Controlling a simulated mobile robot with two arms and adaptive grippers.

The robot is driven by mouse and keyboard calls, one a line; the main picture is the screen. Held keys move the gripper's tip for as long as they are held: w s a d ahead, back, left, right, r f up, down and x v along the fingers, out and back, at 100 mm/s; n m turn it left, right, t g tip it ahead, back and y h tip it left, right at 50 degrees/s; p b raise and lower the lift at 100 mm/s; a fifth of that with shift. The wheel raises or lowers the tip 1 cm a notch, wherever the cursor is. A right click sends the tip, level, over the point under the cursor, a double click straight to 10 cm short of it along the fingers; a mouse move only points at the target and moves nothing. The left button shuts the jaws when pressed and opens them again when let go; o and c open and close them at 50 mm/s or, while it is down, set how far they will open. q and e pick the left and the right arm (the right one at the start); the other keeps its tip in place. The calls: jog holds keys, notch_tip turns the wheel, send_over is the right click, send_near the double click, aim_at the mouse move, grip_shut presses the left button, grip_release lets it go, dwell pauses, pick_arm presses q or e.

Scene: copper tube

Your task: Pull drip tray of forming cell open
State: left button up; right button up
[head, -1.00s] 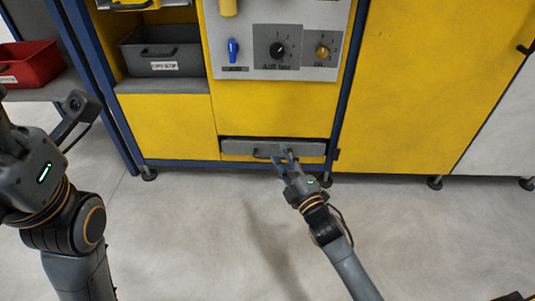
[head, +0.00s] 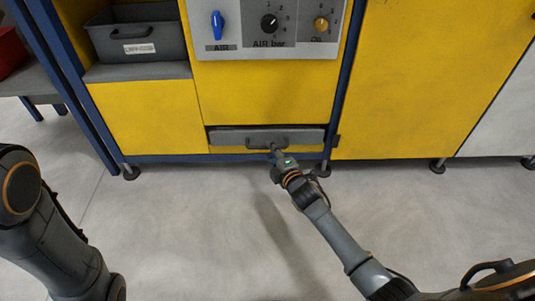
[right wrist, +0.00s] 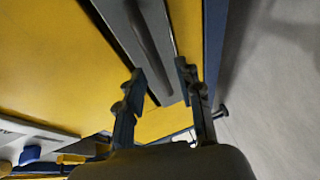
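The drip tray (head: 230,138) is a long grey drawer front low in the yellow forming cell. A dark bar handle (head: 255,147) runs across its front. My right gripper (head: 272,147) is at the handle, near its middle. In the right wrist view, the two fingers of my right gripper (right wrist: 160,72) are spread apart, with the grey tray front (right wrist: 118,18) and its handle (right wrist: 150,40) beyond and between the tips. I cannot tell whether the fingers touch the handle. My left arm shows at the lower left of the head view, but its gripper is outside the picture.
Above the tray is a panel with a blue valve (head: 217,25) and two knobs. A grey bin (head: 138,35) sits on a shelf to the left. Blue frame posts and black feet (head: 131,172) flank the tray. The floor (head: 190,220) in front is clear.

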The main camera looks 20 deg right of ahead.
jog(key=shift+b+x, duration=0.6)
jog(key=shift+x, duration=0.9)
grip_shut()
